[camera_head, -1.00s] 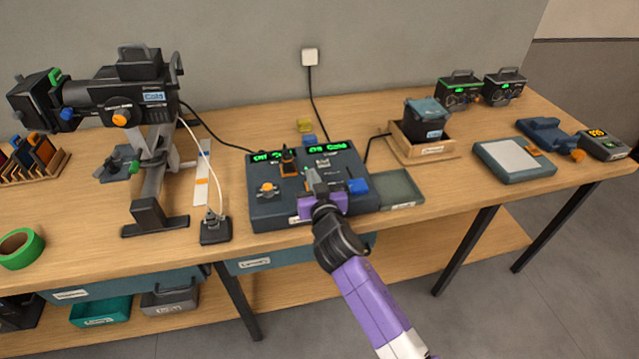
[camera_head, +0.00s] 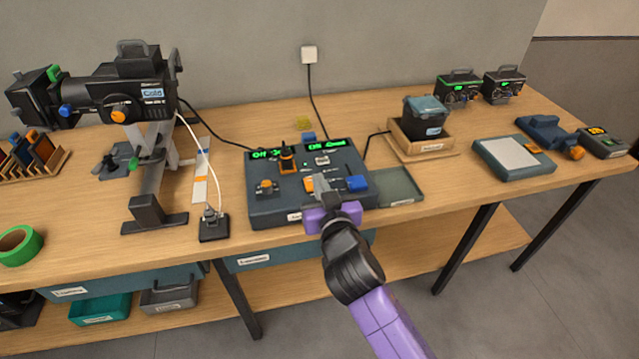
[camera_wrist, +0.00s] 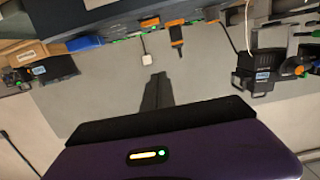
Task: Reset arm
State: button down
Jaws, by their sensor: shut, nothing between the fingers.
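The dark fader console (camera_head: 262,212) stands on the bench, with green lit displays along its back edge. An orange knob on a black upright (camera_head: 287,158) rises from its middle, and another orange knob (camera_head: 265,186) sits at its left. A small orange piece (camera_head: 309,184) shows just left of my fingers, and a blue knob (camera_head: 357,184) is to their right. My gripper (camera_head: 321,184) is shut and empty, over the console's front part. In the wrist view my gripper's dark fingers (camera_wrist: 158,80) are together, with console knobs beyond them. Whether they touch the console I cannot tell.
A spotlight (camera_head: 125,95) stands at left on the bench (camera_head: 90,210). A shallow tray (camera_head: 400,190) lies right of the console, and a wooden box (camera_head: 420,152) holds a dark container behind it. Free floor (camera_head: 480,310) lies in front at right.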

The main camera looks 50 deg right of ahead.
dwell(0.4)
jog(key=s+a+r+n+t+y, duration=0.2)
jog(key=s+a+n+t+y, duration=0.25)
jog(key=s+a, duration=0.65)
jog(key=s+a+f+n+g+y, duration=0.1)
jog(key=s+a, duration=0.3)
jog(key=s, duration=0.6)
jog(key=s+a+f+n+g+y, duration=0.1)
jog(key=s+a+f+g+y, duration=0.1)
jog(key=s, duration=0.9)
jog(key=shift+s+a+y, duration=0.25)
jog(key=shift+a+y, duration=0.6)
jog(key=shift+a, duration=0.4)
jog(key=c, duration=2.1)
grip_release()
jog(key=shift+f, duration=0.1)
